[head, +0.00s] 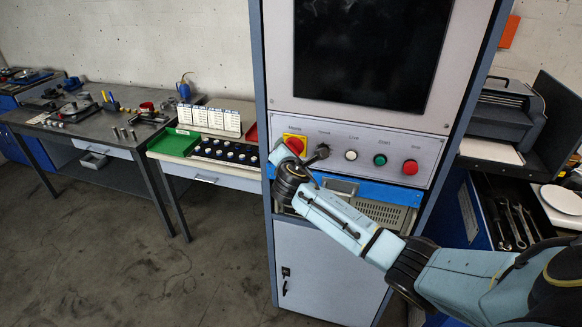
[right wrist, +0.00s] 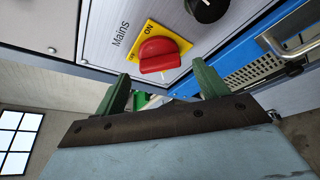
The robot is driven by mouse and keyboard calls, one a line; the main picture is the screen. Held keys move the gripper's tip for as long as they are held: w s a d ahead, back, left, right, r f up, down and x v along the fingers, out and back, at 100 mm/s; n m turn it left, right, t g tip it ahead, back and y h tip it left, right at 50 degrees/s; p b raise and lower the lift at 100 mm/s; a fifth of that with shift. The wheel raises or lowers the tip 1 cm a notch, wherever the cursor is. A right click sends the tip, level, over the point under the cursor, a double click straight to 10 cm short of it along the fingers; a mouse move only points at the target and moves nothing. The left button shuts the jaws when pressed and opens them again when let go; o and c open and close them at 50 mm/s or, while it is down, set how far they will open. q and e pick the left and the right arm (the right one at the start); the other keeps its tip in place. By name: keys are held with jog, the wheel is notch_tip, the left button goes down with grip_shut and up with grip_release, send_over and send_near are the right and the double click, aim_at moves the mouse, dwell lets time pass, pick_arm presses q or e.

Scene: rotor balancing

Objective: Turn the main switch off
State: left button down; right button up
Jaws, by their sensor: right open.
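The main switch is a red rotary knob (right wrist: 158,55) on a yellow plate marked ON, under the label "Mains" in the right wrist view. In the head view its yellow plate (head: 296,138) is at the left end of the control row, with the knob partly covered by my right gripper (head: 284,158). In the right wrist view the green fingers of my right gripper (right wrist: 162,84) are apart, one on each side of the knob and just short of it. Nothing is between them. Which mark the knob points to is hard to tell. My left gripper is out of view.
A black knob (head: 318,154) sits just right of the switch, then white (head: 351,155), green (head: 380,160) and red (head: 410,167) buttons. A blue drawer front (head: 385,192) lies below the panel. A bench with a small-parts tray (head: 225,152) stands at left.

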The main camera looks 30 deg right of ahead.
jog(key=v, duration=1.1)
jog(key=shift+f, duration=0.1)
jog(key=s+a+f+m+g+y+b, duration=0.1)
jog(key=s+f+m+g+y+b, duration=0.2)
jog(key=f, duration=1.1)
jog(key=s+f+m+g+b, duration=0.1)
jog(key=s+f+b, duration=0.3)
jog(key=f, duration=1)
jog(key=s+a+f+m+g+y+b, duration=0.15)
jog(key=s+f, duration=0.25)
jog(key=f, duration=1)
jog(key=s+a+f+m+g+y+b, duration=0.25)
jog(key=s+f+m+b, duration=0.3)
jog(key=s+f, duration=1.3)
jog(key=s+a+f+m+g+b, duration=0.1)
jog(key=s+f+m, duration=0.1)
jog(key=s, duration=0.4)
jog(key=s+f+m+g+b, duration=0.1)
jog(key=s+f+m, duration=0.1)
jog(key=s+f, duration=0.3)
jog(key=s+a+f+m+g+y+b, duration=0.1)
jog(key=s+f+m, duration=0.1)
jog(key=s, duration=0.7)
jog(key=shift+s+a+f+m, duration=0.2)
jog(key=shift+a+f+m, duration=0.15)
jog(key=shift+f, duration=0.55)
